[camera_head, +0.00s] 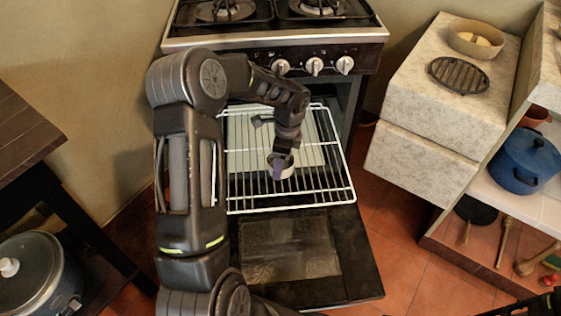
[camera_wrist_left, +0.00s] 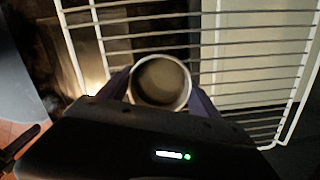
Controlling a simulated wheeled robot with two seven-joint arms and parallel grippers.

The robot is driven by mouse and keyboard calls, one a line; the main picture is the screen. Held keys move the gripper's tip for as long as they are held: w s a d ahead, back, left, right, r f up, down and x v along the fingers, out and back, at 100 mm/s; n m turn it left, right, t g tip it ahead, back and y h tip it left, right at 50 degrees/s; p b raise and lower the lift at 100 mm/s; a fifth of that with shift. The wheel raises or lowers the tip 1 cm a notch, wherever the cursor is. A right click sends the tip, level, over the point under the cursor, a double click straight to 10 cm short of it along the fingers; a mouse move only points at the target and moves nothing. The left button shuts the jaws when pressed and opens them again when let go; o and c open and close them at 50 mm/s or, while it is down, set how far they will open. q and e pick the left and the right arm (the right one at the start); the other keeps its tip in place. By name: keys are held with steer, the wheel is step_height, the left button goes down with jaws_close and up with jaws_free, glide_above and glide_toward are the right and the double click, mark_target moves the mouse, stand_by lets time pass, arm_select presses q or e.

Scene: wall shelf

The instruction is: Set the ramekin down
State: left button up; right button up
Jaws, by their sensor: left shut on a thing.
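My left gripper (camera_head: 279,172) reaches down over the pulled-out white wire oven rack (camera_head: 345,190). It is shut on a small round whitish ramekin (camera_head: 289,160), with its purple fingers on either side of it. In the left wrist view the ramekin (camera_wrist_left: 160,82) is upright and appears empty, between the fingertips (camera_wrist_left: 160,92). Rack bars show around it. I cannot tell whether its base touches the rack. Only a dark part that may belong to my right arm shows at the bottom right corner; its jaws cannot be made out.
The oven door (camera_head: 290,250) is open below the rack, under the gas stove (camera_head: 275,35). A pale flat panel (camera_head: 245,160) shows at the rack's back. Right is a stone counter (camera_head: 440,95) with a bowl (camera_head: 476,38) and trivet (camera_head: 458,74). A blue pot (camera_head: 524,160) stands on a shelf.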

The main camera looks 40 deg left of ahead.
arm_select(q)
steer(key=shift+f, duration=0.1)
steer(key=o, duration=1.6)
step_height(320, 180, up, 8)
steer(key=p, duration=0.1)
steer(key=shift+w+d+p, duration=0.15)
steer(key=shift+d+p, duration=0.2)
steer(key=shift+d, duration=0.05)
steer(key=shift+f, duration=0.1)
